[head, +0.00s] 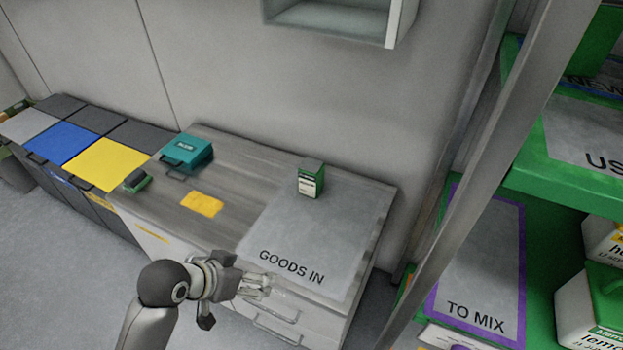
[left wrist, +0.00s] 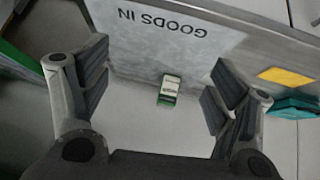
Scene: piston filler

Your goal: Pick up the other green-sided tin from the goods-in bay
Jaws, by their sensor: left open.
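One green-sided tin (head: 311,178) with a dark top and a white label stands upright at the back of the grey goods-in bay (head: 290,245), close to the wall. The tin also shows in the left wrist view (left wrist: 169,88), framed between the fingers but farther off. My left gripper (head: 258,286) is open and empty in front of the bay's front edge, short of the tin and not touching it. Its spread fingers show on both sides in the left wrist view (left wrist: 160,95). My right gripper is not in view.
A teal case (head: 188,152), a small green and dark object (head: 137,180) and a yellow patch (head: 202,204) are left on the counter. A green rack (head: 545,190) with a grey upright stands at right, holding white containers (head: 590,310). The bay is clear around the tin.

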